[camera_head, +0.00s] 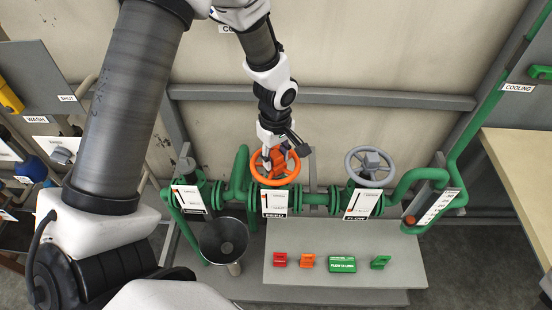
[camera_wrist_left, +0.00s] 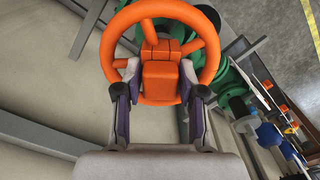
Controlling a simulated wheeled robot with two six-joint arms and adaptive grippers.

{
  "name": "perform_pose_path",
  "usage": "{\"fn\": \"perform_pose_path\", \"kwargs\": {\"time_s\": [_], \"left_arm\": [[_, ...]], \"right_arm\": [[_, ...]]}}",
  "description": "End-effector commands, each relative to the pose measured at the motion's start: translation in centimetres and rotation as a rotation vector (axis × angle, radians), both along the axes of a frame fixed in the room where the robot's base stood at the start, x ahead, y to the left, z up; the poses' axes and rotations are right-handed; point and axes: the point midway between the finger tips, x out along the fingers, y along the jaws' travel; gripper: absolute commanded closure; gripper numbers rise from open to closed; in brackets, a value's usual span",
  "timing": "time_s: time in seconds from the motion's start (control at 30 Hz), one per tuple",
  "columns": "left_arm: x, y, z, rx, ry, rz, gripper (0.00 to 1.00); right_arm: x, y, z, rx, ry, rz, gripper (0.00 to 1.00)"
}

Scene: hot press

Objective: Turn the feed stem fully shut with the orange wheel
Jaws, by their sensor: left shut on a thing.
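The orange wheel (camera_head: 275,181) sits on the green pipe line in the middle of the head view, above a white plate labelled FEED (camera_head: 274,202). It also fills the top of the left wrist view (camera_wrist_left: 209,45). My left gripper (camera_head: 277,157) reaches down onto the wheel from above. In the left wrist view its two fingers (camera_wrist_left: 158,88) lie on either side of the orange block at the wheel's hub and are shut on it. The stem under the wheel is hidden. My right gripper is not in view.
A grey wheel (camera_head: 369,166) stands on the same pipe at the right, over a FLOW plate (camera_head: 362,203). A dark funnel (camera_head: 223,240) stands at the lower left of the pipe. Small red, orange and green tags lie on a grey bench (camera_head: 345,270). A wooden table (camera_head: 525,165) is at the right.

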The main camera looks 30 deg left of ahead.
Motion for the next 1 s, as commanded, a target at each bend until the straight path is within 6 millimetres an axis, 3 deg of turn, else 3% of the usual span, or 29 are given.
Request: {"fn": "perform_pose_path", "kwargs": {"time_s": [0.03, 0.3, 0.4, 0.63, 0.73, 1.0], "left_arm": [[0.1, 0.0, 0.9, 0.000, -0.001, -0.106, 0.91], [0.1, 0.0, 0.7, -0.001, -0.001, -0.743, 0.91], [0.1, 0.0, 0.3, 0.000, -0.004, -0.840, 0.91], [0.1, 0.0, 0.1, 0.000, -0.004, -0.847, 0.91], [0.1, 0.0, 0.5, -0.002, -0.001, -0.935, 0.91], [0.0, 0.0, 1.0, -0.005, 0.000, -1.632, 0.91]], "right_arm": [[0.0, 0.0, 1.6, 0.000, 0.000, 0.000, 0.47], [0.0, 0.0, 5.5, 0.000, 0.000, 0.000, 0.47], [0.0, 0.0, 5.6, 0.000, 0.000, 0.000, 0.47], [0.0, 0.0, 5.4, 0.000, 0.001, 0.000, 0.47], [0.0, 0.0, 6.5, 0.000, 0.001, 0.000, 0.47], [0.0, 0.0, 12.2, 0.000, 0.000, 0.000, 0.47]]}}
